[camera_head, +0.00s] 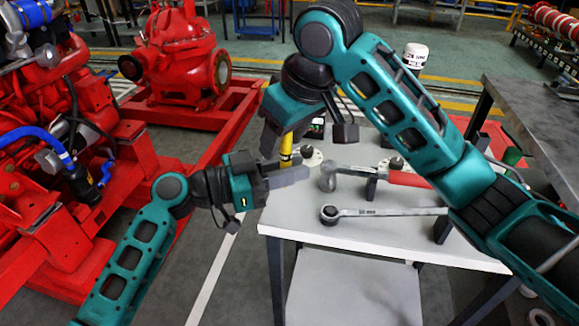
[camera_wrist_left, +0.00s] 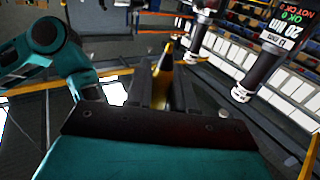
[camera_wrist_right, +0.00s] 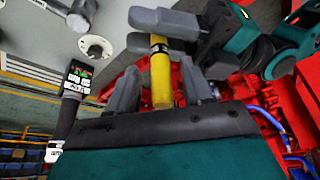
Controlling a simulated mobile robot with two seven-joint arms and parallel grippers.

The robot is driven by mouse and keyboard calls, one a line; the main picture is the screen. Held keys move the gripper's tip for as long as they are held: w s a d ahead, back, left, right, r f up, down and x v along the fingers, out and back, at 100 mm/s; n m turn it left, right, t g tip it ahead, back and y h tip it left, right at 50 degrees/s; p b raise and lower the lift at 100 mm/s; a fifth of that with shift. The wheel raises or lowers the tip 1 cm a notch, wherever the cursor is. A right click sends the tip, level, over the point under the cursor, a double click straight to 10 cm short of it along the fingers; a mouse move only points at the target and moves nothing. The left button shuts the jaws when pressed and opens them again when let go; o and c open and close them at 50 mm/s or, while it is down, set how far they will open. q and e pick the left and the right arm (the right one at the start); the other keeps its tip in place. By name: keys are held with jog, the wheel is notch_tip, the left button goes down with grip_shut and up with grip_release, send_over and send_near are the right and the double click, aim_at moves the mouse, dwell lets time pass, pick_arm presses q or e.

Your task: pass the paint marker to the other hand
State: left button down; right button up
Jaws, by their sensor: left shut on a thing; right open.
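The yellow paint marker (camera_head: 286,146) stands roughly upright above the table's left edge. My left gripper (camera_head: 289,168) comes in from the left and is shut on its lower part. My right gripper (camera_head: 306,138) hangs from above, open, with its fingers on either side of the marker's upper part. In the right wrist view, the marker (camera_wrist_right: 160,78) lies between my open right fingers with gaps beside it, and my left fingers (camera_wrist_right: 163,31) grip its far end. In the left wrist view, the marker (camera_wrist_left: 162,80) shows between my left fingers.
The white table (camera_head: 350,237) holds a hammer with a red handle (camera_head: 400,178), a wrench (camera_head: 385,212) and round pale fittings. A dark gauge with a display (camera_wrist_right: 78,80) is near my right gripper. Red machinery (camera_head: 180,55) stands at the left.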

jog(key=v, duration=1.2)
jog(key=s+a+f+m+g+y, duration=0.1)
jog(key=s+a+f+g, duration=0.1)
jog(key=s+a+f, duration=0.5)
jog(key=s+a+f+m+g, duration=0.15)
jog(key=s+a+f, duration=0.25)
jog(key=f, duration=0.6)
jog(key=a+f+m+y, duration=0.3)
jog(key=f+y, duration=0.1)
jog(key=f, duration=0.6)
jog(key=d+f+t+h, duration=0.1)
jog(key=d+f+t, duration=0.2)
jog(key=d, duration=0.4)
jog(key=s+d+f+t+h, duration=0.1)
jog(key=d+f+t, duration=0.3)
jog(key=d, duration=0.4)
jog(key=s+d+f+t+h, duration=0.1)
jog(key=d+f+t, duration=0.3)
jog(key=d, duration=0.4)
jog(key=shift+f+h, duration=0.55)
jog(key=shift+h, duration=0.35)
